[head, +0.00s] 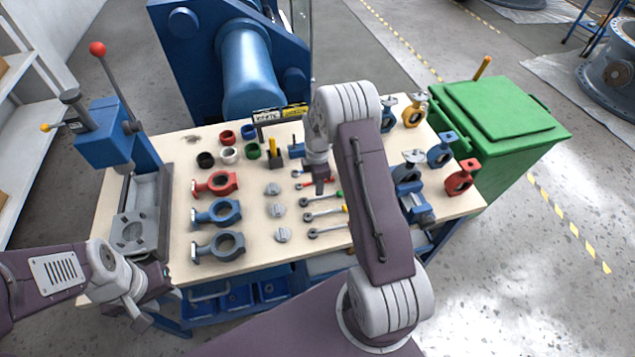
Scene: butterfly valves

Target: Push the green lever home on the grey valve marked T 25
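Several levers lie in a column at the middle of the table. The green-tipped lever (321,199) lies between a red-tipped one and a yellow-tipped one. My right gripper (319,188) points down close to the levers, near the green one; I cannot tell if it touches it or whether it is open. A grey-blue valve (408,172) stands by a blue vise (417,207), partly behind my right arm. No T 25 mark is legible, so I cannot confirm which valve is meant. My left gripper (138,314) is off the table's front left corner; its opening is unclear.
Other valves, blue (440,151), yellow (414,110) and red (462,178), stand at the right. Red and blue valve bodies (217,212) lie left of centre beside grey discs (277,210). A lever press (110,135) stands at the left, a green bin (510,115) at the right.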

